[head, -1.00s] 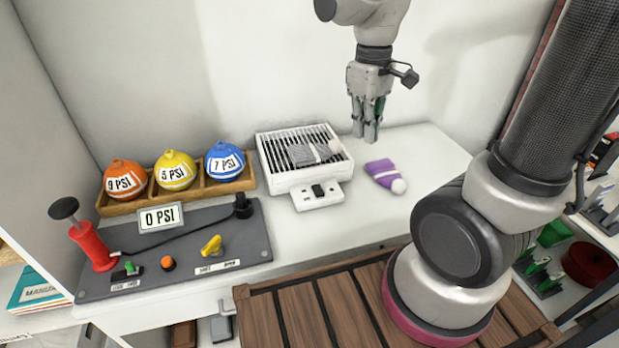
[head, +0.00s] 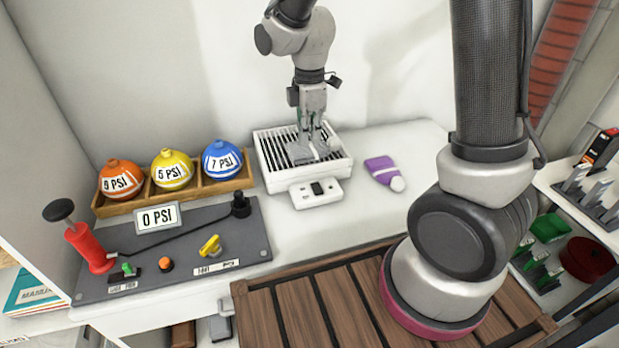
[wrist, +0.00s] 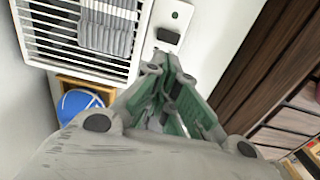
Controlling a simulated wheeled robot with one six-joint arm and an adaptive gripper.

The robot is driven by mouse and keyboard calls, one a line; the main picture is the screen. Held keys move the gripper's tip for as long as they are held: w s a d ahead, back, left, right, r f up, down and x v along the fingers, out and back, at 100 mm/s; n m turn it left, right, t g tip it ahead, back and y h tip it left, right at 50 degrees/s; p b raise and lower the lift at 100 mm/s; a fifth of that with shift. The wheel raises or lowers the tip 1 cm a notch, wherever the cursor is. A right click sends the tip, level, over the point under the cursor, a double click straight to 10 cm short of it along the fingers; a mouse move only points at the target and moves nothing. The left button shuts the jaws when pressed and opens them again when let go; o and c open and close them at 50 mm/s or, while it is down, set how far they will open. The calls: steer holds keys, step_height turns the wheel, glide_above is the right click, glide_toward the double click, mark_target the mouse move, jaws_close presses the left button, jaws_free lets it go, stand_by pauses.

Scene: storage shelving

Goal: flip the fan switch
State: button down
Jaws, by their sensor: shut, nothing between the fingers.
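The fan (head: 343,165) is a white box with a slatted grille, lying on the white counter against the wall. Its switch (head: 317,188) is a small black rocker on a white plate at the front edge. The switch also shows near the top of the wrist view (wrist: 168,36). My gripper (head: 312,152) is shut and empty, pointing down over the grille in the head view. In the wrist view its fingertips (wrist: 168,68) appear just below the switch plate, apart from the rocker as far as I can tell. A grey ribbed item (wrist: 106,34) lies on the grille, partly hidden by my fingers in the head view.
A purple item (head: 380,168) with a white end lies right of the fan. Orange, yellow and blue labelled balls (head: 222,160) sit in a wooden rack to the left. A grey pump panel (head: 190,275) with a red pump stands in front of them.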

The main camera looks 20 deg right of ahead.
glide_above(310, 189)
step_height(310, 189, down, 13)
steer(key=shift+r, duration=0.15)
steer(key=shift+f, duration=0.65)
steer(key=shift+f, duration=0.15)
steer(key=shift+w+f, duration=0.15)
steer(key=shift+s+r, duration=0.25)
steer(key=shift+s, duration=0.55)
steer(key=shift+r, duration=0.1)
